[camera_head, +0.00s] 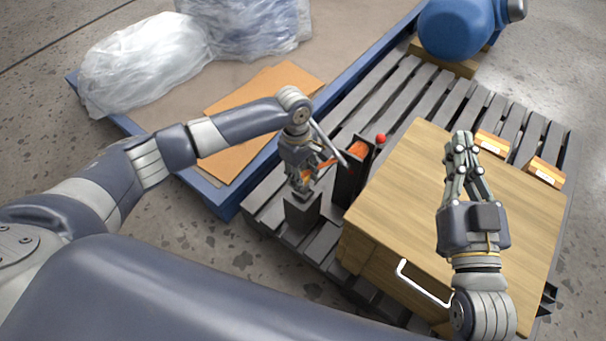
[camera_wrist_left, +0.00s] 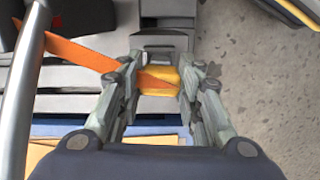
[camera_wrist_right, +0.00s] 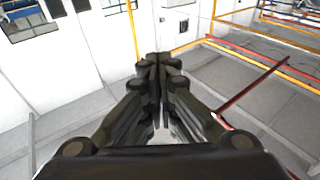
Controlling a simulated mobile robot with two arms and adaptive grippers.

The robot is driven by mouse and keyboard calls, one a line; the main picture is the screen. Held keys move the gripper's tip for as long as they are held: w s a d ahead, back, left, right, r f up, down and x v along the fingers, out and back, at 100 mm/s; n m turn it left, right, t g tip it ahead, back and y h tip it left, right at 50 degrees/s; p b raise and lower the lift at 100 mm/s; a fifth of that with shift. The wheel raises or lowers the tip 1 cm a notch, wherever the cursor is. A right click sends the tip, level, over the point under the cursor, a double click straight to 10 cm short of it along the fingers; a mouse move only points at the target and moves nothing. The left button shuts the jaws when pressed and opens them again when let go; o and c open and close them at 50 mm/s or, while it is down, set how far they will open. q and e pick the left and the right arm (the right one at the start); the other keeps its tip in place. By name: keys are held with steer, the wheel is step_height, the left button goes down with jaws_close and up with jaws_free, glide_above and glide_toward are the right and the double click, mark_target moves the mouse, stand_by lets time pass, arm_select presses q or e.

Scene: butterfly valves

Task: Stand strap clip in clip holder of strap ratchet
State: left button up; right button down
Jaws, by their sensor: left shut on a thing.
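My left gripper (camera_head: 301,190) is shut on the strap clip, a yellow-orange piece (camera_wrist_left: 160,80) seen between its fingers in the left wrist view. An orange strap (camera_wrist_left: 75,52) runs from the clip to the left there. The clip holder, a grey block (camera_head: 302,214), stands directly below the left gripper; a grey block (camera_wrist_left: 167,18) also shows just beyond the fingertips in the left wrist view. Whether the clip touches the holder is hidden. The dark strap ratchet (camera_head: 347,182), with orange strap and a red knob (camera_head: 380,139), stands right of the gripper. My right gripper (camera_head: 461,140) is shut and empty.
A wooden box (camera_head: 410,190) with a white handle (camera_head: 424,284) stands beside the ratchet on a grey slatted pallet (camera_head: 368,101). Small orange boxes (camera_head: 545,171) lie at right. A blue motor (camera_head: 452,28), plastic-wrapped bundles (camera_head: 145,62) and cardboard (camera_head: 235,155) lie farther back.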

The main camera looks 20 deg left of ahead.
steer(key=shift+w+d+f+g, duration=0.15)
steer(key=shift+f+g, duration=0.35)
steer(key=shift+f, duration=0.25)
steer(key=shift+f, duration=0.3)
arm_select(q)
steer(key=shift+p, duration=0.3)
arm_select(e)
steer(key=shift+f, duration=0.1)
steer(key=shift+f+g+h, duration=0.25)
steer(key=shift+g+h, duration=0.05)
steer(key=shift+h, duration=0.1)
steer(key=shift+f, duration=0.1)
steer(key=shift+d+f, duration=0.1)
steer(key=shift+f, duration=0.2)
steer(key=shift+d+f+g, duration=0.1)
steer(key=shift+f+g, duration=0.25)
steer(key=shift+g, duration=0.05)
